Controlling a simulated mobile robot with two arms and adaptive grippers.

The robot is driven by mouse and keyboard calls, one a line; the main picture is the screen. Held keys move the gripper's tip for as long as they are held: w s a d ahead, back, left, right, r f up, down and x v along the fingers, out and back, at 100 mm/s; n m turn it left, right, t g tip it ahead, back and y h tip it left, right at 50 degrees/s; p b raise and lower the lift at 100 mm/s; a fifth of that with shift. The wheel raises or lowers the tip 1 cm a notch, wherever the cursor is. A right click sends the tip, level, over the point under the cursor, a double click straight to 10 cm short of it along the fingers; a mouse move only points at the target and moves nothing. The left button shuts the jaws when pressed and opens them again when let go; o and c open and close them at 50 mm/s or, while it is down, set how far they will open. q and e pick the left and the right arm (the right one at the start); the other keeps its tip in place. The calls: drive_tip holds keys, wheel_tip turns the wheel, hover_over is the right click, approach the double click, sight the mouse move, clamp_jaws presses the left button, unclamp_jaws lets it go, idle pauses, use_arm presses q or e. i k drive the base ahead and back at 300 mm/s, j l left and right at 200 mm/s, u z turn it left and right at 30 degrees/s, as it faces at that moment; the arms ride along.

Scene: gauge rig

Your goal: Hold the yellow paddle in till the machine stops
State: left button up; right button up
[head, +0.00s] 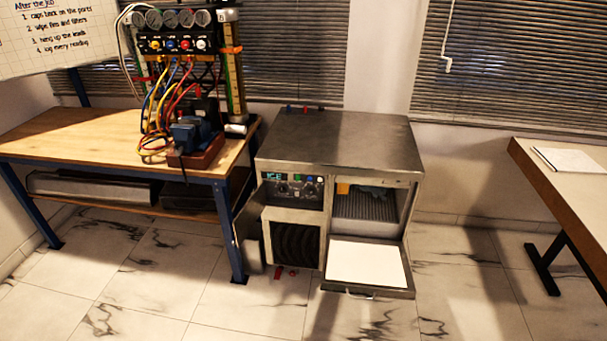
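The machine (340,140) is a grey metal cabinet standing on the floor between two tables. Its display (274,176) reads "ICE" and is lit, above a dark round-patterned grille. The right compartment is open, with its door (367,264) folded down and a white panel on the inside. A small yellow piece (343,188), which looks like the paddle, shows at the upper left inside this compartment. A greenish shape (371,191) is beside it, too small to make out. Neither of my grippers is in view.
A wooden workbench (80,130) at left carries gauges, coloured leads and a blue device (193,134). A table (560,185) with paper stands at right. Small red pieces (285,272) lie under the machine. Tiled floor in front is clear.

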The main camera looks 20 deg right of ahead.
sight(341, 188)
drive_tip(key=j+z, duration=0.1)
drive_tip(key=z, duration=0.3)
drive_tip(key=i+j+z, duration=0.1)
drive_tip(key=z, duration=0.25)
drive_tip(key=j+z, duration=0.15)
drive_tip(key=z, duration=0.25)
drive_tip(key=i, duration=0.05)
